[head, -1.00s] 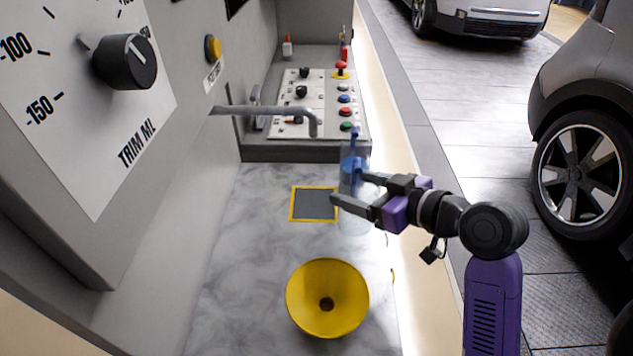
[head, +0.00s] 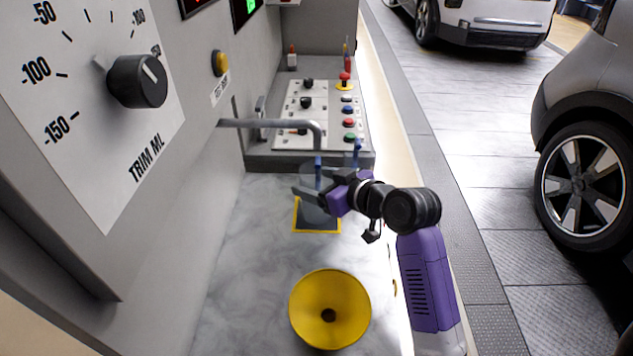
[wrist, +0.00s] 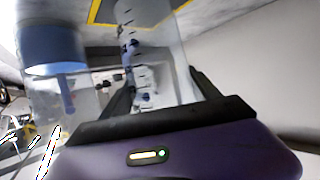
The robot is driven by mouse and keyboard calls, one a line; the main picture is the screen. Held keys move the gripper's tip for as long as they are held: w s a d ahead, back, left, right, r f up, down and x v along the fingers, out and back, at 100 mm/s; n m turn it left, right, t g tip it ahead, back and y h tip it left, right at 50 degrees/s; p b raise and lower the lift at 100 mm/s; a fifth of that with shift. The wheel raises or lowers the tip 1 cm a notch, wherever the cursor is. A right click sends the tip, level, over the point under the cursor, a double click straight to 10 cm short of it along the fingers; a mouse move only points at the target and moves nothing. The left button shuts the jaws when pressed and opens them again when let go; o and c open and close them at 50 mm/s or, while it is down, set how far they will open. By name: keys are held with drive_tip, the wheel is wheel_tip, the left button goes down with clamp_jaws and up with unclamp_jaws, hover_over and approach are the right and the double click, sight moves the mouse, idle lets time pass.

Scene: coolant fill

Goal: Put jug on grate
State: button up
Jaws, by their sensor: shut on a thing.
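The jug (head: 312,207) is a clear vessel with a blue part on top, hard to see against the counter. My gripper (head: 309,195) is shut on it, one finger on each side. In the wrist view the clear jug (wrist: 153,50), with dark scale marks, stands between the fingers (wrist: 160,85). The grate (head: 318,219) is a dark square with a yellow border. The jug is over it in the head view, and its lower end hides part of it. I cannot tell whether the jug touches the grate.
A second clear vessel with blue liquid (wrist: 52,48) is beside the jug in the wrist view. A grey spout (head: 270,123) reaches out behind the jug. A button panel (head: 320,110) stands behind.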

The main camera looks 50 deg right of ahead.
drive_tip(key=shift+f, duration=0.1)
drive_tip(key=shift+f, duration=0.1)
drive_tip(key=o, duration=1.4)
drive_tip(key=shift+s+r, duration=0.15)
drive_tip(key=shift+r, duration=0.05)
drive_tip(key=v, duration=1.1)
drive_tip(key=shift+s, duration=0.3)
drive_tip(key=shift+a+r, duration=0.1)
drive_tip(key=shift+r, duration=0.05)
